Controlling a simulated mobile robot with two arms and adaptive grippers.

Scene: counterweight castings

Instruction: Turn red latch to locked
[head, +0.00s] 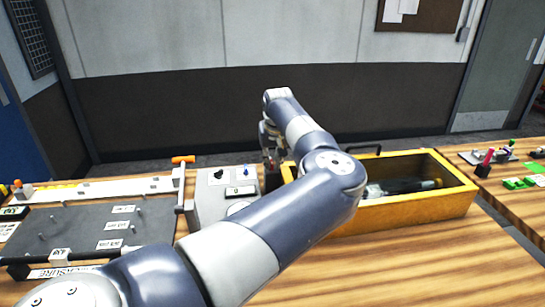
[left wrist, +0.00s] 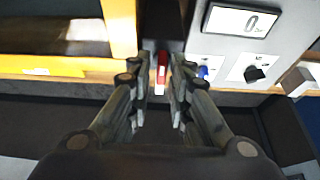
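The red latch (left wrist: 162,68) shows in the left wrist view as a short red bar on a dark block (head: 272,180). The block stands between the grey panel box and the yellow crate. My left gripper (left wrist: 162,75) has its fingers apart, one on each side of the red bar, with a narrow gap visible on both sides. In the head view my left gripper (head: 268,142) is above the dark block, partly hidden by its own arm. The latch's locked or unlocked marking cannot be read. My right gripper is not in view.
A grey panel box (head: 213,200) with knobs and a display stands left of the block. A yellow crate (head: 425,213) holding dark items is on the right. A dark fixture board (head: 85,220) with pegs lies at left. Bare wooden table (head: 440,265) is free at front right.

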